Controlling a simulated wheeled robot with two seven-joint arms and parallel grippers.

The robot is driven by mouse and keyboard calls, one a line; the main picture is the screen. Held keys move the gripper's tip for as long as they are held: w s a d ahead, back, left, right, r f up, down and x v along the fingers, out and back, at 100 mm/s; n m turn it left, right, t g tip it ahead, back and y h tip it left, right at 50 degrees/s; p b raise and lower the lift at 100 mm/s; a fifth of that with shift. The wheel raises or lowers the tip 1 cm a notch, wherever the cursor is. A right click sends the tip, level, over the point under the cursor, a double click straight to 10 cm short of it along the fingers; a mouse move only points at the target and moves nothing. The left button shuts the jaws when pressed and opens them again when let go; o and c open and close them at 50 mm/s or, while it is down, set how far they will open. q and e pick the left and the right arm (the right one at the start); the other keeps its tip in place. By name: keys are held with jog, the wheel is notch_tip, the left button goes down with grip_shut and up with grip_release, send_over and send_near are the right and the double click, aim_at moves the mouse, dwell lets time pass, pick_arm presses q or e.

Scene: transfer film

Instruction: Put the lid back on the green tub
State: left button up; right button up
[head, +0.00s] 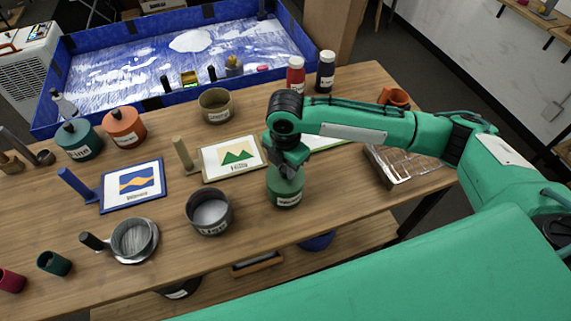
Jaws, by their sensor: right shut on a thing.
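The green tub (286,198) stands upright on the wooden table, right of the middle, with a white label on its front. My right gripper (288,168) points down directly over it, shut on what looks like the green lid. The fingers and wrist hide the lid's knob and much of its top. The lid appears to be at the tub's mouth, but I cannot tell whether it is fully seated. My left gripper is not in view.
An open dark tub (209,213) stands left of the green tub. The Hills picture (233,158) lies behind it. A teal lidded tub (78,141) and an orange one (123,128) stand at the left. A clear-topped tray (405,163) lies right, beneath my right arm.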

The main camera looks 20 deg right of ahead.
jog(key=o, duration=1.5)
jog(key=shift+r+p, duration=3.55)
jog(key=shift+p, duration=0.35)
grip_shut()
